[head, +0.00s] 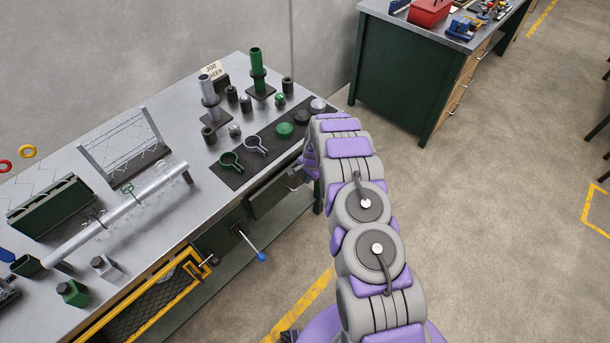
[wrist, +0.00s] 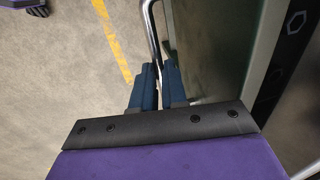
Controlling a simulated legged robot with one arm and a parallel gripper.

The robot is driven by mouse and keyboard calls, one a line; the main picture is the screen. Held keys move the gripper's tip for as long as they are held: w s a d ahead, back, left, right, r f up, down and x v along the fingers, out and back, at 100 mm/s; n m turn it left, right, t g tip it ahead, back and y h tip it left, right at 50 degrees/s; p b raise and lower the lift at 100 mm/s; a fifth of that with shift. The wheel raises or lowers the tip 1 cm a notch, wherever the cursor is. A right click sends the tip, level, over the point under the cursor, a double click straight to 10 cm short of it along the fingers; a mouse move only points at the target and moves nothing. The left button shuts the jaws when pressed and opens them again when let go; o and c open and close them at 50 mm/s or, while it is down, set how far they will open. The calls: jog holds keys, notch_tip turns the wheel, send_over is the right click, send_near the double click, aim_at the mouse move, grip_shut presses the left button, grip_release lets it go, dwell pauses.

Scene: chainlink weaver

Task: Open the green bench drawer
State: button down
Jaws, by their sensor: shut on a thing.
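The green bench drawer (head: 268,192) sits under the front edge of the metal-topped workbench, near its right end. Its dark green front (wrist: 212,45) fills the right half of the wrist view. A shiny metal bar handle (wrist: 150,28) stands out from that front. My gripper (wrist: 160,72) has its blue fingers closed around the handle. In the head view my arm hides part of the drawer's right end, and the fingers are hard to make out there. I cannot tell clearly how far the drawer stands out from the bench.
The workbench (head: 75,130) carries a dark mat (head: 232,180) with rings and discs, green and grey posts, and a long pipe. A yellow-framed mesh gate (head: 150,300) and a blue-tipped lever (head: 250,245) stick out at its front. Open floor (head: 500,220) lies to the right.

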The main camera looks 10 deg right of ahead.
jog(key=s+d, duration=1.1)
jog(key=s, duration=0.4)
jog(key=c, duration=1.2)
grip_release()
jog(key=shift+s, duration=0.1)
jog(key=shift+o, duration=0.2)
jog(key=shift+r, duration=0.1)
notch_tip(320, 180, up, 17)
jog(key=s+d+p, duration=0.2)
jog(key=shift+s+p, duration=0.25)
jog(key=shift+p, duration=0.1)
